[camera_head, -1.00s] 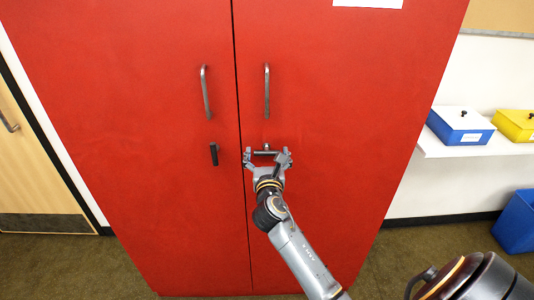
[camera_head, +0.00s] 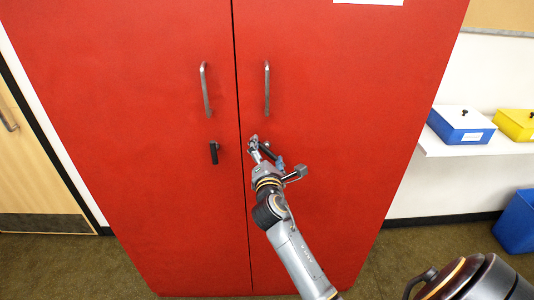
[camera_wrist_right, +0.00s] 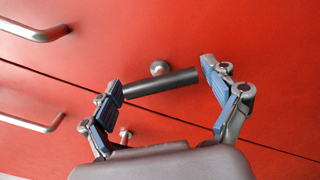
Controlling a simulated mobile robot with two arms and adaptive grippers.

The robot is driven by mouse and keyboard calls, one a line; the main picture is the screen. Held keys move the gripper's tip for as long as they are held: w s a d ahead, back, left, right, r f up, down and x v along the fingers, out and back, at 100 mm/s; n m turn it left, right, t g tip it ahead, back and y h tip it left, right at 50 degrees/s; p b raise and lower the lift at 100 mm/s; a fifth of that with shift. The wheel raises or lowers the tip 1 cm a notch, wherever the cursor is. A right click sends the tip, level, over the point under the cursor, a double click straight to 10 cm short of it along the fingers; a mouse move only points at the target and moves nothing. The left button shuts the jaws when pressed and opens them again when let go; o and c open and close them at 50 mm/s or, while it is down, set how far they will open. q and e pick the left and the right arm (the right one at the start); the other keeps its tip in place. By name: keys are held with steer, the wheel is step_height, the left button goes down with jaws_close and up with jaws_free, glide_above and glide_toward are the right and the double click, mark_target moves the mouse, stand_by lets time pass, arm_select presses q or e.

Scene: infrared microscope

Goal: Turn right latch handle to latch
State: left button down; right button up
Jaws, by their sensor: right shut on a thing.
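The right latch handle (camera_wrist_right: 165,82) is a short dark bar on the right red door; in the wrist view a round metal knob sits beside its middle. My right gripper (camera_head: 266,153) is shut on the bar by its two ends, one finger pad at each end in the wrist view. In the head view the bar is largely hidden by the gripper and lies slanted, down to the right. The left latch handle (camera_head: 214,153) is a black bar hanging vertical on the left door. My left gripper is not in view.
The red cabinet has two closed doors with a narrow seam. Two long metal pull handles, left (camera_head: 205,90) and right (camera_head: 267,90), stand out above the latches. A white shelf (camera_head: 470,147) with blue and yellow boxes is at the right, above a blue bin (camera_head: 516,222).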

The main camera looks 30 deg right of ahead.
steer(key=m+b, duration=0.1)
steer(key=m, duration=0.3)
steer(key=shift+m, duration=0.3)
steer(key=shift+m+b, duration=0.5)
steer(key=shift+m, duration=1.4)
steer(key=o, duration=0.9)
steer(key=shift+o, duration=0.2)
steer(key=shift+s+a, duration=0.1)
steer(key=shift+s, duration=0.1)
steer(key=v, duration=0.7)
